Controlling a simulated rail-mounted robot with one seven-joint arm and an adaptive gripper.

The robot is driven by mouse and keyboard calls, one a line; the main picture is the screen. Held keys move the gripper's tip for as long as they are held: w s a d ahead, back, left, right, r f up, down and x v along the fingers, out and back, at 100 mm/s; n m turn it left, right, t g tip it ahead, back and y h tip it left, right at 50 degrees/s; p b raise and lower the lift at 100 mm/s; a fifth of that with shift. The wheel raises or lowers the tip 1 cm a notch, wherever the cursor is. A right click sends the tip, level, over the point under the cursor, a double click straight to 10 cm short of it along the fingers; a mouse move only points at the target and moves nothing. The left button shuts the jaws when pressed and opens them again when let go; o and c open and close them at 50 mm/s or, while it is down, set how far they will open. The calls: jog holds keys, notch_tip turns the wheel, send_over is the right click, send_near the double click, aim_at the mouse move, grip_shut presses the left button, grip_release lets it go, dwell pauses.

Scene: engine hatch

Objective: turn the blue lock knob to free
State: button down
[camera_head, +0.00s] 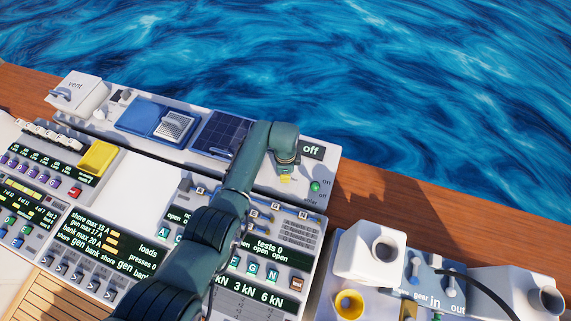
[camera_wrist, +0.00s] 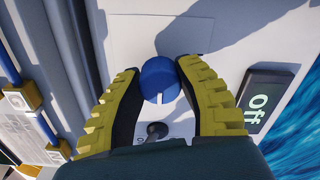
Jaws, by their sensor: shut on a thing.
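The blue lock knob (camera_wrist: 160,79) is in the middle of the wrist view, on a white panel. A pale mark on its edge faces the bottom of that picture. My gripper (camera_wrist: 160,73) has its two yellow ridged fingers on either side of the knob and is shut on it. In the head view my gripper (camera_head: 285,178) reaches down to the right end of the white console, and the knob is hidden there. A dark display (camera_wrist: 262,98) beside the knob reads "off"; the same display also shows in the head view (camera_head: 312,150).
A green button (camera_head: 315,187) is right of my gripper. A dark solar panel (camera_head: 220,134) and a blue hatch (camera_head: 143,117) lie to the left. Open water lies beyond the wooden rail.

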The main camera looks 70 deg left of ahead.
jog(key=c, duration=0.6)
grip_release()
jog(key=shift+s+f, duration=0.1)
jog(key=shift+f, duration=0.05)
jog(key=shift+c, duration=0.2)
notch_tip(320, 180, up, 12)
